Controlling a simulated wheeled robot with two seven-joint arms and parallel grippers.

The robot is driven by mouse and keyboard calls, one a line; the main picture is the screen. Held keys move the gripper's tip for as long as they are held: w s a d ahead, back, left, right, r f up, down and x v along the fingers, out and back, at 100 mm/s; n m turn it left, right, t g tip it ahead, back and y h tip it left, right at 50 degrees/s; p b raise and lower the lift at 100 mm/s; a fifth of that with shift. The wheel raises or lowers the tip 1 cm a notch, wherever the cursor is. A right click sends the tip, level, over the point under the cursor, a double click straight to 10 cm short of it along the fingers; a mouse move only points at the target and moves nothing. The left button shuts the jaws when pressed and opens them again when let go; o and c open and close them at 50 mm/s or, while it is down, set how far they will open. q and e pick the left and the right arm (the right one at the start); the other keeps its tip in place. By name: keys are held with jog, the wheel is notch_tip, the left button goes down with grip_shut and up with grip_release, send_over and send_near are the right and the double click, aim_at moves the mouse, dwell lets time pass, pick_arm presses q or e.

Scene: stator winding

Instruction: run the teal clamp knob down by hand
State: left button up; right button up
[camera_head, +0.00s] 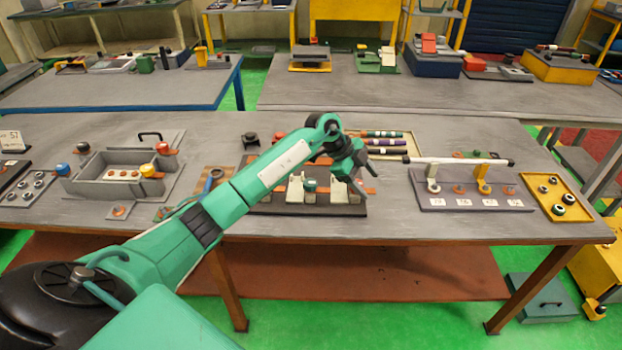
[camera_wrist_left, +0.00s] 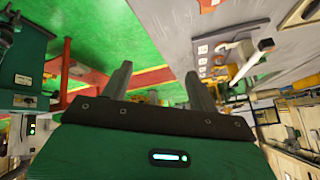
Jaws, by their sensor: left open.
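A small teal knob (camera_head: 310,185) sits low between two off-white blocks on a dark base plate (camera_head: 300,210) near the front edge of the workbench. My left arm crosses the bench from the lower left, and its gripper (camera_head: 364,183) hangs to the right of the knob, apart from it. In the left wrist view the two grey fingers (camera_wrist_left: 160,88) stand well apart with nothing between them. That view looks past the fixture, and the knob does not show in it. My forearm hides part of the bench behind the fixture. My right gripper is not in view.
A purple-grey rack (camera_head: 470,204) with a white rod across it stands to the right, beside a yellow tray (camera_head: 558,197). A grey box (camera_head: 115,180) with small parts is on the left. A tray of coloured rods (camera_head: 393,145) lies behind the gripper.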

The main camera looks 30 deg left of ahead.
pick_arm(q)
jog(key=a+r+n+g+y, duration=0.1)
jog(key=a+r+n+y, duration=0.25)
jog(key=a, duration=0.65)
jog(key=n+g+y, duration=0.2)
jog(key=y, duration=0.2)
send_near(310, 182)
jog(key=shift+h, duration=0.25)
jog(key=f+p, duration=0.2)
jog(key=f, duration=0.2)
jog(key=f+p, duration=0.2)
jog(key=f, duration=0.2)
jog(key=shift+a+f, duration=0.2)
jog(key=shift+f, duration=0.15)
jog(key=c, duration=1)
